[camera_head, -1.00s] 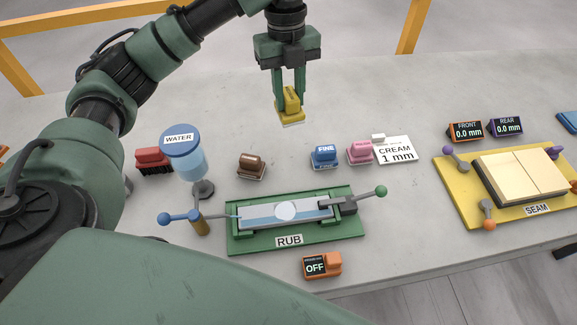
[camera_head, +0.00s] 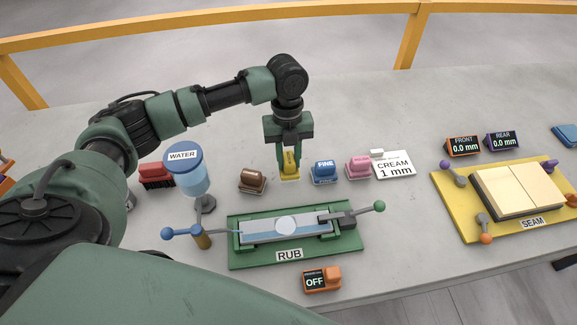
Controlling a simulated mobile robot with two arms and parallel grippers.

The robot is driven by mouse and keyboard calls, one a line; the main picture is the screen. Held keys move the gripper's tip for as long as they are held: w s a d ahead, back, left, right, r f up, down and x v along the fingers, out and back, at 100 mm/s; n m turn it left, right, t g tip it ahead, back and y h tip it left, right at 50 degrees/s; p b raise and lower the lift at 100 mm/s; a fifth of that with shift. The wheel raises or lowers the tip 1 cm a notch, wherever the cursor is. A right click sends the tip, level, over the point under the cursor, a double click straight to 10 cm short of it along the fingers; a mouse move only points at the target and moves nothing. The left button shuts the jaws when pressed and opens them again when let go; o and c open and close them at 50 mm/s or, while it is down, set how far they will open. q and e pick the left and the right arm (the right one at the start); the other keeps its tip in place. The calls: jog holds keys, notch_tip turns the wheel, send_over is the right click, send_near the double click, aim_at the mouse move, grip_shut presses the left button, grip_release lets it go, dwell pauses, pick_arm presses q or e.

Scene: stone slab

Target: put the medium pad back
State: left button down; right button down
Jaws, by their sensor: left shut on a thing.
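The yellow pad (camera_head: 289,168), which I take to be the medium pad, stands upright in the row of pads on the grey slab. My left gripper (camera_head: 288,150) points down and is shut on its top. The pad sits between the brown pad (camera_head: 253,180) on the left and the blue FINE pad (camera_head: 324,173) on the right. It looks to be at the slab's surface, but I cannot tell if it bears its weight there. Any label on it is too small to read. My right gripper is not in view.
The green RUB fixture (camera_head: 240,256) lies in front, with the WATER dispenser (camera_head: 190,180) to its left. A pink pad (camera_head: 358,167) and the CREAM card (camera_head: 396,170) are right of the FINE pad. The yellow SEAM board (camera_head: 462,222) is far right. The slab behind the row is clear.

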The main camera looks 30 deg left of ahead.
aim_at(288, 169)
pick_arm(q)
notch_tip(288, 169, down, 4)
jog(key=shift+r+p, duration=0.25)
jog(key=shift+p, duration=0.05)
jog(key=shift+f, duration=0.35)
jog(key=shift+f, duration=0.15)
jog(key=c, duration=1.1)
grip_release()
jog(key=r+b, duration=0.1)
jog(key=r, duration=0.6)
jog(key=w+r+b, duration=0.1)
jog(key=r, duration=0.3)
jog(key=shift+a+b, duration=0.35)
jog(key=shift+r, duration=0.6)
